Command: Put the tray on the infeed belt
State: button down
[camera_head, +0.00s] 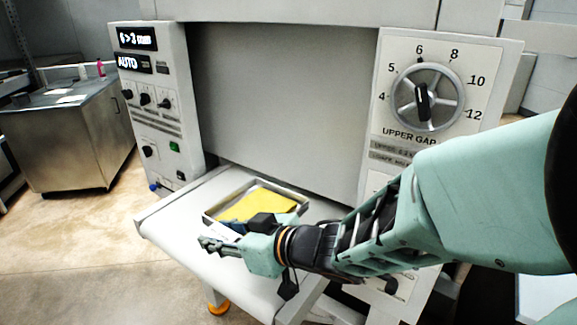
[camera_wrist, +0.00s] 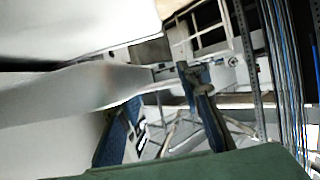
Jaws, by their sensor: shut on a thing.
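The tray (camera_head: 297,193) is a shallow metal pan with a yellow sheet (camera_head: 258,205) in it. In the head view it sits on the pale infeed belt (camera_head: 180,237), in front of the machine's opening. My gripper (camera_head: 208,244) is at the tray's near side, low over the belt, with its fingers pointing left. It is shut on the tray, but the gripper and wrist hide the tray's near edge and the grip point. In the wrist view my blue fingers (camera_wrist: 160,95) show, with a blurred pale surface beside them; the hold is not clear there.
The left control panel (camera_head: 155,105) and the right panel with a large dial (camera_head: 427,97) flank the opening. My arm crosses in front of the right panel. A metal cabinet (camera_head: 68,140) stands at the far left. The belt's left part is bare.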

jog(key=w+a+f+b, duration=0.1)
jog(key=w+a+f, duration=0.1)
jog(key=w+f, duration=0.1)
jog(key=w+a+f+b, duration=0.1)
jog(key=w+a+f, duration=0.1)
jog(key=w+f, duration=0.1)
jog(key=w+a+f+b, duration=0.1)
jog(key=w+a+f, duration=0.1)
jog(key=w, duration=0.3)
jog(key=shift+w+a+f, duration=0.25)
jog(key=shift+a+f, duration=0.15)
jog(key=shift+f, duration=0.05)
jog(key=shift+w+f, duration=0.15)
jog(key=shift+f, duration=0.15)
notch_tip(320, 180, down, 3)
jog(key=shift+w+a+f+b, duration=0.1)
jog(key=shift+w+f+b, duration=0.1)
jog(key=shift+b, duration=0.1)
jog(key=c, duration=1.4)
grip_release()
jog(key=shift+s, duration=0.1)
